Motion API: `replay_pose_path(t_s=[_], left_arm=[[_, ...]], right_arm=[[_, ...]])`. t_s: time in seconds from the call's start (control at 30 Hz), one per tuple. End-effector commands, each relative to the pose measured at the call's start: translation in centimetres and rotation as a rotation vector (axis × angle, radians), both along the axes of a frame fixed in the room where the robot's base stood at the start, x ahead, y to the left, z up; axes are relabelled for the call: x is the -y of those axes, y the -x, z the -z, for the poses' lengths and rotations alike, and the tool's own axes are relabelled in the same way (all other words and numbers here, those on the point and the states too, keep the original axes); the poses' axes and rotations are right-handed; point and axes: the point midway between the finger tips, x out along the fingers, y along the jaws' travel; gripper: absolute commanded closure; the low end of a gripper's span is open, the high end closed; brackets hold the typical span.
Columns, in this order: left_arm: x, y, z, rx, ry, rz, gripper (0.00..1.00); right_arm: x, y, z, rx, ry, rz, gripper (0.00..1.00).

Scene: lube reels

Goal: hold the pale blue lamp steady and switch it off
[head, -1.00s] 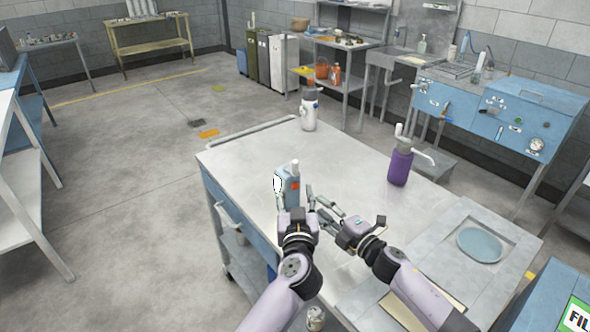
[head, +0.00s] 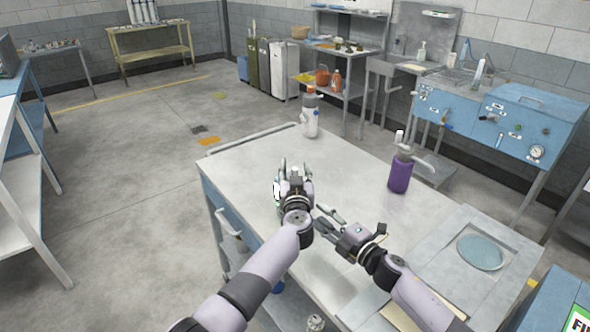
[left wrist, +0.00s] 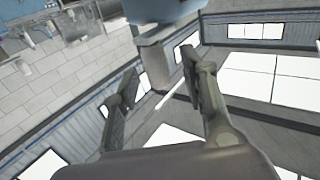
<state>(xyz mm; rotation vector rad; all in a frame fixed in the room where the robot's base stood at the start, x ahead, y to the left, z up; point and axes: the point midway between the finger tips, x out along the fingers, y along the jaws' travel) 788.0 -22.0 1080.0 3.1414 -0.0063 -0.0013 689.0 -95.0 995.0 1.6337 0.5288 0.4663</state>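The pale blue lamp stands on the near part of the metal cart top and is mostly hidden behind my left gripper (head: 295,168) in the head view; its white side part (head: 277,190) shows at the left. In the left wrist view the pale blue body (left wrist: 165,9) is at the top edge, with a grey stem below it. My left gripper's fingers (left wrist: 160,78) are spread wide apart, and contact with the lamp cannot be seen. My right gripper (head: 324,219) is open and empty, low over the cart, right of the lamp.
A white bottle (head: 310,121) with an orange and grey top stands at the far end of the cart top (head: 345,165). A purple pump bottle (head: 400,174) stands at the right. A round pale blue dish (head: 481,252) sits in a raised panel nearer.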

Motion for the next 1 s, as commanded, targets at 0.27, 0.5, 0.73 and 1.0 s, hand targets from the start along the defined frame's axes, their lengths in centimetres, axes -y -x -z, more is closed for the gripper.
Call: replay_pose_path(t_s=[0.27,0.5,0.73,1.0], left_arm=[[-0.03,-0.37,-0.03,0.000,-0.001,0.000,0.60],[-0.04,-0.35,-0.02,0.000,-0.001,-0.001,0.68],[-0.05,-0.35,-0.01,0.000,-0.001,-0.001,0.83],[-0.06,-0.35,-0.01,0.000,0.000,-0.001,1.00]], right_arm=[[0.00,0.00,0.01,0.000,0.000,0.000,0.67],[0.00,0.00,0.00,0.000,0.000,0.000,0.67],[0.00,0.00,0.01,0.000,0.000,0.000,0.67],[0.00,0.00,0.00,0.000,0.000,0.000,0.67]])
